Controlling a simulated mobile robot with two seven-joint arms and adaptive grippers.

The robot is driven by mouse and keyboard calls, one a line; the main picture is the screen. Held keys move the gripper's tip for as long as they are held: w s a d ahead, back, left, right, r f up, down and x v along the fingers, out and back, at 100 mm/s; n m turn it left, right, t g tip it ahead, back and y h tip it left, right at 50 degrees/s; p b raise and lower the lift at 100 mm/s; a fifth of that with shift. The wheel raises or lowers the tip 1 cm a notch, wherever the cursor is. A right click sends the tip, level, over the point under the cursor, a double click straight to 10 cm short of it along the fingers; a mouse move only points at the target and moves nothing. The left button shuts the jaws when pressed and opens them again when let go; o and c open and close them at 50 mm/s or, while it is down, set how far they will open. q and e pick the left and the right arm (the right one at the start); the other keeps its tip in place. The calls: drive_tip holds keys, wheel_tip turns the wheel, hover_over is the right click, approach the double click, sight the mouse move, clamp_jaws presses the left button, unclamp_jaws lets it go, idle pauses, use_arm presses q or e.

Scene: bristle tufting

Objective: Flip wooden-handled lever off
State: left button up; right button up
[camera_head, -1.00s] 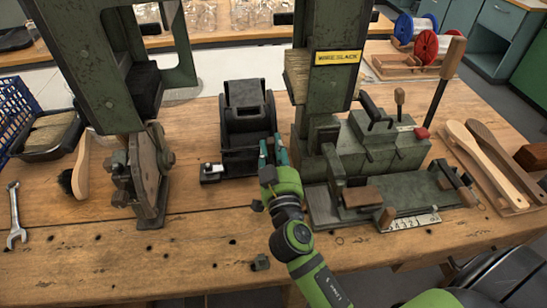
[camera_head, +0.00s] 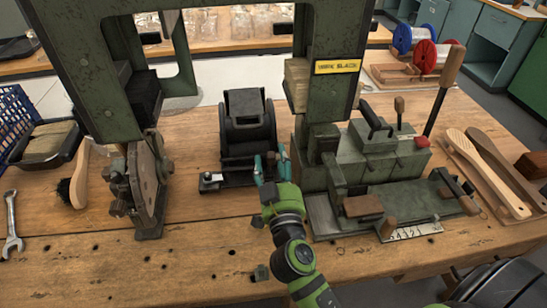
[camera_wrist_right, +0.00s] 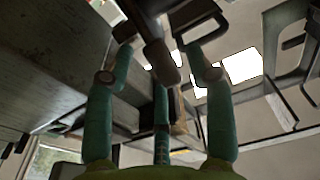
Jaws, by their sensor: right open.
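A long dark lever with a wooden handle (camera_head: 451,66) stands tilted at the right side of the green machine (camera_head: 385,150). A shorter lever with a small wooden knob (camera_head: 399,104) stands on top of that machine. My right gripper (camera_head: 269,168) is open and empty, in front of the black roller unit (camera_head: 248,125) and left of the green machine. In the right wrist view its fingers (camera_wrist_right: 160,45) spread below a dark bar with a rounded end (camera_wrist_right: 160,62); I cannot tell what this bar belongs to. My left gripper is not in view.
The tall green frame (camera_head: 98,75) and its round plate (camera_head: 148,180) stand at the left. A brush (camera_head: 76,180) and a wrench (camera_head: 12,225) lie further left. Wooden paddles (camera_head: 487,172) lie at the right. The bench front (camera_head: 180,265) is mostly clear.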

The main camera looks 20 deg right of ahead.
drive_tip(key=v, duration=0.6)
drive_tip(key=shift+s, duration=0.1)
idle(0.3)
